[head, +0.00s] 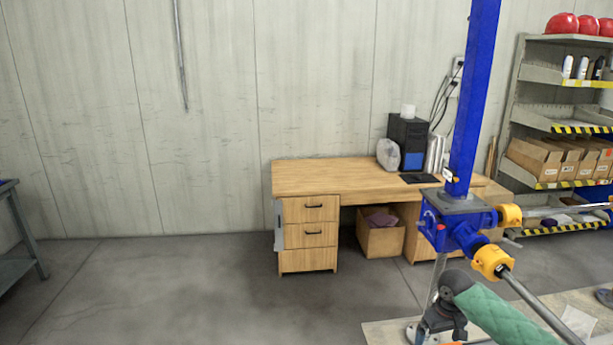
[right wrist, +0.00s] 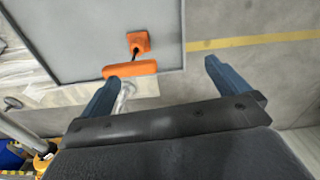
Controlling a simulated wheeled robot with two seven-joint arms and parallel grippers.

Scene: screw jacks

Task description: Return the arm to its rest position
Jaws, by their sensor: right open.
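My right gripper (right wrist: 162,70) shows in the right wrist view with its two blue fingers spread wide apart. Nothing is between its fingertips that I can see it holding. Beyond the fingers, an orange bar (right wrist: 130,69) joined by a dark rod to an orange block (right wrist: 139,42) shows at the edge of a grey flat surface (right wrist: 90,30). The left finger overlaps the bar's left end in the picture; I cannot tell the distance between them. In the head view neither gripper can be made out.
In the head view a blue post (head: 474,90) stands on a blue jack head (head: 455,228) with yellow knobs (head: 492,261). Behind it are a wooden desk (head: 310,178) and a shelf rack (head: 535,75). A grey table (head: 20,235) is at the left edge. The middle floor is clear.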

